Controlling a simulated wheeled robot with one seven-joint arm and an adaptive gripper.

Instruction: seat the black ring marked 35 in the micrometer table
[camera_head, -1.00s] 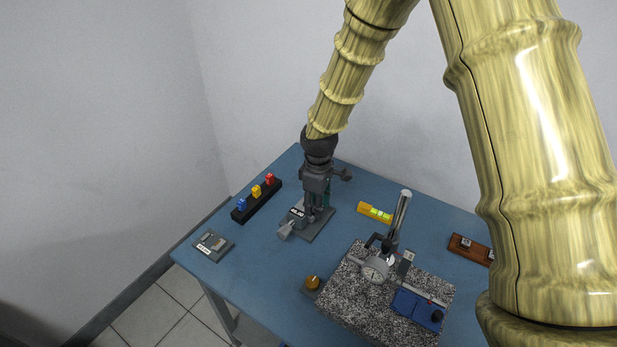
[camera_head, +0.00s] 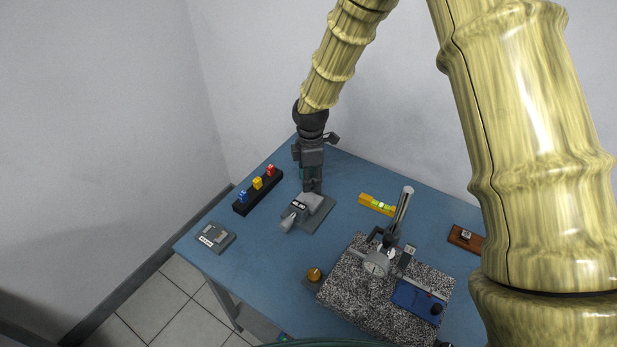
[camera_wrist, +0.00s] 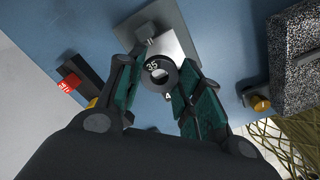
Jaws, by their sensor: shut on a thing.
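The black ring (camera_wrist: 147,77) with a white 35 is between my gripper's teal fingers in the wrist view. My gripper (camera_wrist: 158,80) is shut on it. The ring's hole faces the wrist camera. The micrometer table (camera_head: 321,212) is a grey block with a label and a thimble on a flat grey base. In the head view my gripper (camera_head: 312,190) is at its back edge, and the ring cannot be made out. In the wrist view the micrometer table (camera_wrist: 183,42) shows just beyond the ring, partly hidden by ring and fingers. I cannot tell whether they touch.
A black rack (camera_head: 248,203) with blue, yellow and red blocks stands left. A grey labelled plate (camera_head: 222,238) lies front left. A granite slab (camera_head: 345,290) with a dial gauge stand is on the right. An orange knob (camera_head: 314,274) and a yellow level (camera_head: 377,204) are nearby.

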